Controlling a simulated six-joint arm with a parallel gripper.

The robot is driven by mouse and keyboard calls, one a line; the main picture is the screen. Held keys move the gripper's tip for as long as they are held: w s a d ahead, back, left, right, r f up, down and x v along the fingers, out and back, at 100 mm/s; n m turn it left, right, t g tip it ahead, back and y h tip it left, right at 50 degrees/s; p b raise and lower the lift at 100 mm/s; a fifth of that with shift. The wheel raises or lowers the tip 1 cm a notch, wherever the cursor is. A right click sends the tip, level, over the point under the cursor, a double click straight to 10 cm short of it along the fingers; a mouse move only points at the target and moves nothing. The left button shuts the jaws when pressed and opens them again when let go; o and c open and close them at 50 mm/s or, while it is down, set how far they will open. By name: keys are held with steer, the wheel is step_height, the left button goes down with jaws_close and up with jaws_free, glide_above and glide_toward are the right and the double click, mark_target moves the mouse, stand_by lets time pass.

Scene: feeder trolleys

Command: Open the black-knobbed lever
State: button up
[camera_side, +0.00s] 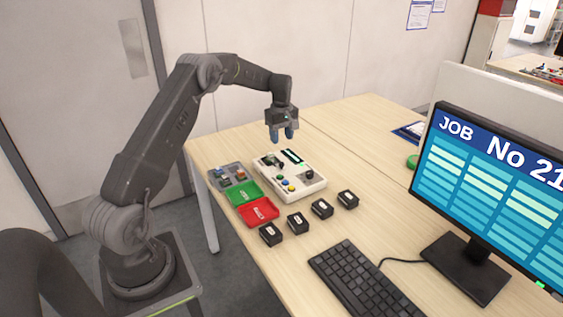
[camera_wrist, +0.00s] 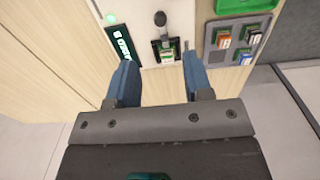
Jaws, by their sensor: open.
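The black-knobbed lever (camera_wrist: 160,20) shows at the top of the wrist view, its round knob up and a metal part below it. A piece with a green area (camera_wrist: 166,53) sits in the holder below the lever. The lever is on a white test unit (camera_side: 312,190) on the table; in the side view it is small at the unit's far left end. My gripper (camera_side: 281,137) hangs above that end, pointing down. In the wrist view its blue fingers (camera_wrist: 160,68) are apart with nothing between them, and the lever is beyond their tips.
A grey tray (camera_side: 214,183) with small coloured parts, a green tray (camera_side: 243,194) and a red tray (camera_side: 258,212) lie left of the unit. Several black boxes (camera_side: 298,222) stand in front of it. A keyboard (camera_side: 365,280) and monitor (camera_side: 500,180) are at the right.

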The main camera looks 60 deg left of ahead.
step_height(320, 180, down, 10)
steer(key=shift+f, duration=0.25)
steer(key=shift+c, duration=0.4)
jaws_close()
